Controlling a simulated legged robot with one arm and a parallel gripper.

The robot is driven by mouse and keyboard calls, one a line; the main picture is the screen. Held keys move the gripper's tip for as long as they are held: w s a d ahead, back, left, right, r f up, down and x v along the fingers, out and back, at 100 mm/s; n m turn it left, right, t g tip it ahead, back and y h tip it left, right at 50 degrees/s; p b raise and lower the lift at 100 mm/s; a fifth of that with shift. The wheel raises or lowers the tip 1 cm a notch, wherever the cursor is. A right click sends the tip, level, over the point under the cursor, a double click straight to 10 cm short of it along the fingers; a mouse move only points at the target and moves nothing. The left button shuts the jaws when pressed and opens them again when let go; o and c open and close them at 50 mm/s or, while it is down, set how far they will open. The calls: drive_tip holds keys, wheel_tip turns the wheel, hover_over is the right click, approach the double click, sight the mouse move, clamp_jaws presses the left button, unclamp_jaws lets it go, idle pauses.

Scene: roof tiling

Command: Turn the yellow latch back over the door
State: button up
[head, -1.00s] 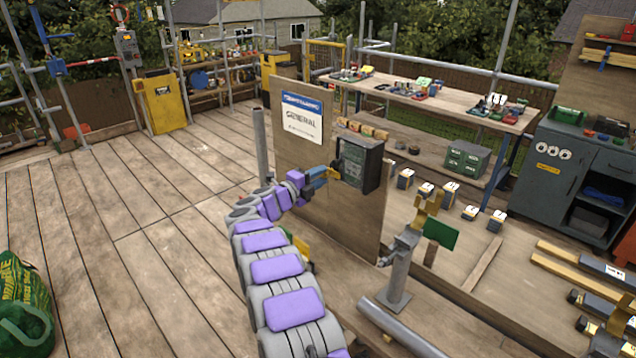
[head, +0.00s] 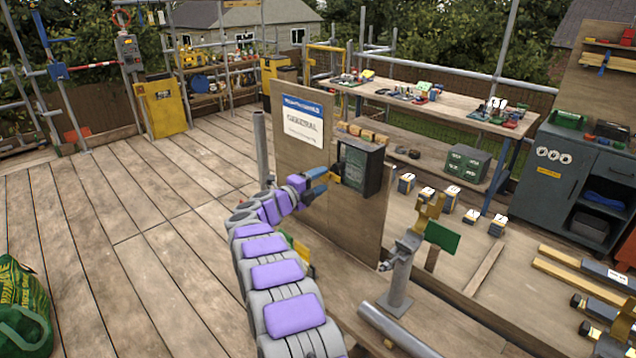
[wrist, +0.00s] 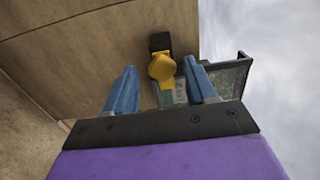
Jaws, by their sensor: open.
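The yellow latch (wrist: 162,68) shows in the wrist view on a black mount at the edge of the wooden board, between my two blue fingertips and beyond them. In the head view the latch (head: 335,176) is a small yellow patch at the left side of the dark box. The box's door (head: 355,168) is a dark, glassy panel facing front. In the wrist view part of the box (wrist: 228,76) shows behind the right finger. My gripper (head: 320,181) is open and empty, just left of the latch. Its fingers also frame the latch in the wrist view (wrist: 160,88). I cannot tell whether they touch it.
The upright board (head: 292,155) carries a blue and white sign (head: 303,120). Several small wooden blocks (head: 362,132) sit on top of the box. A metal post with a green plate (head: 442,236) stands at the right.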

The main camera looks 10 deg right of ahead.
drive_tip(key=p+v, duration=0.3)
drive_tip(key=v, duration=1.4)
drive_tip(key=shift+a, duration=0.25)
